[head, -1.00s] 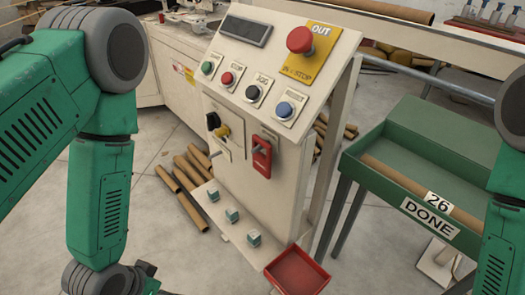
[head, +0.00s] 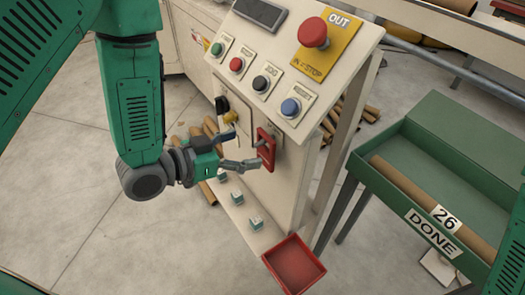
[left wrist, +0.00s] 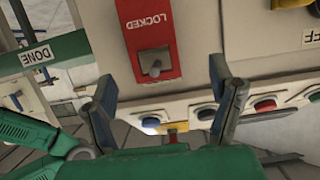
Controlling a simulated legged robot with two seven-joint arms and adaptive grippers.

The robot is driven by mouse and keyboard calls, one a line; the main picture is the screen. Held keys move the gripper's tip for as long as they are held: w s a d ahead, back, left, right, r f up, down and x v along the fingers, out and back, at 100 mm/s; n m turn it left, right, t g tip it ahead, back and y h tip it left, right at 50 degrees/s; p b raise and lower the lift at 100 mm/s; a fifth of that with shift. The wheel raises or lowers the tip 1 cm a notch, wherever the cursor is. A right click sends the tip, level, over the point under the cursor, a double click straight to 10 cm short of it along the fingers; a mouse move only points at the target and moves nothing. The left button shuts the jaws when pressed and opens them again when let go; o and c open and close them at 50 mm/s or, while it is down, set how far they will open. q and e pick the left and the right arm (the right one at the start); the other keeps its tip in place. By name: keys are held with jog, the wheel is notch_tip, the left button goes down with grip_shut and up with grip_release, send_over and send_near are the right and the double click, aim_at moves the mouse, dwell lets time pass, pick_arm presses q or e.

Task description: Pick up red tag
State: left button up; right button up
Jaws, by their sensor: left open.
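The red tag (head: 266,150) hangs on the front of the cream control cabinet, right of the yellow-handled switch (head: 230,117). In the left wrist view the tag (left wrist: 140,28) reads LOCKED upside down, and a grey metal peg or hasp shows at its slot. My left gripper (head: 244,148) is open just left of the tag, one fingertip close to its lower part. In the left wrist view its spread fingers (left wrist: 160,78) are to either side of the tag's slotted end, with nothing held between them. Contact cannot be told. My right gripper is not in view.
A red tray (head: 294,264) is at the cabinet's foot, near a ledge with small pale blocks. A red stop button (head: 313,32) and several smaller buttons top the cabinet. A green DONE bin (head: 428,120) with a brown tube stands at right.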

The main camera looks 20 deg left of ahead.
aim_at(263, 144)
pick_arm(q)
jog(key=x, duration=0.3)
jog(key=d+x, duration=0.1)
jog(key=x, duration=0.1)
jog(key=shift+s+d+r, duration=0.1)
jog(key=shift+d+r, duration=0.05)
jog(key=shift+r, duration=0.1)
jog(key=shift+w+a+f, duration=0.2)
jog(key=shift+w+a, duration=0.05)
jog(key=shift+w, duration=0.15)
jog(key=shift+d+r, duration=0.1)
jog(key=shift+d, duration=0.35)
jog(key=c, duration=1.3)
